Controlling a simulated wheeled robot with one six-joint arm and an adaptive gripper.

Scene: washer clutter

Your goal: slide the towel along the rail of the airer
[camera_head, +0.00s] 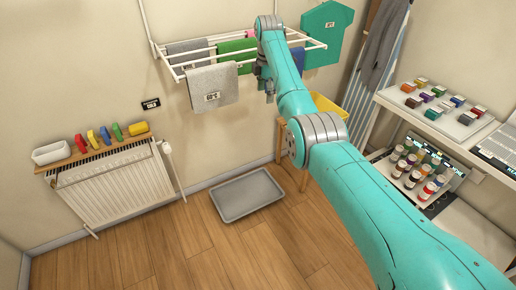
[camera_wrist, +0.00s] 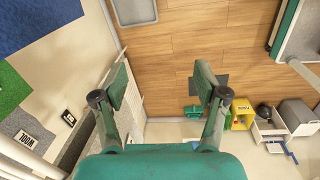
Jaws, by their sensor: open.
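The airer (camera_head: 318,45) is a white rack of rails fixed to the wall. A light grey towel (camera_head: 213,90) with a small label hangs over its front left. A darker grey cloth (camera_head: 187,47), a green cloth (camera_head: 232,46), a bit of pink and a blue cloth (camera_head: 298,58) hang farther back, partly hidden by the arm. My gripper (camera_head: 265,88) is at the airer's front, right of the light grey towel and apart from it. In the wrist view my gripper (camera_wrist: 162,82) is open with nothing between its fingers; blue cloth (camera_wrist: 38,20) and green cloth (camera_wrist: 12,90) show at left.
A yellow bin (camera_head: 328,110) and shelves with small blocks and jars stand right.

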